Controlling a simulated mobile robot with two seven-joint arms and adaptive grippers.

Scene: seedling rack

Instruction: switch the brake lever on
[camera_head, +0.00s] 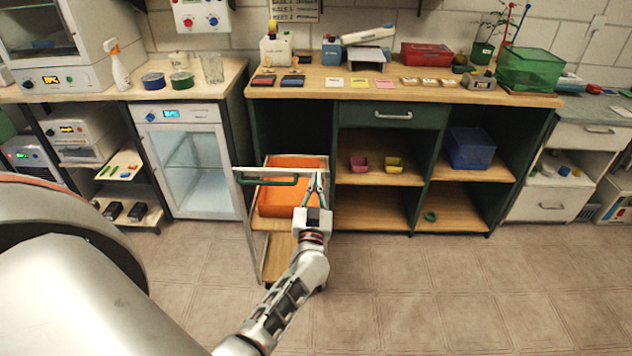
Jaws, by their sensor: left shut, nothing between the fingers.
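My left gripper (319,180) is shut and empty. Its fingers point away from me at the right end of a pale-framed pull-out unit (247,222) below the bench. I cannot tell whether the fingers touch the frame. I cannot make out the brake lever for sure; part of the unit's front is hidden by the gripper. My right gripper is not in view.
An orange tray (283,207) sits in the unit. The wooden bench top (400,97) above carries many items, including a green crate (528,73). A glass-door cabinet (190,170) stands to the left. The tiled floor (440,300) in front is clear.

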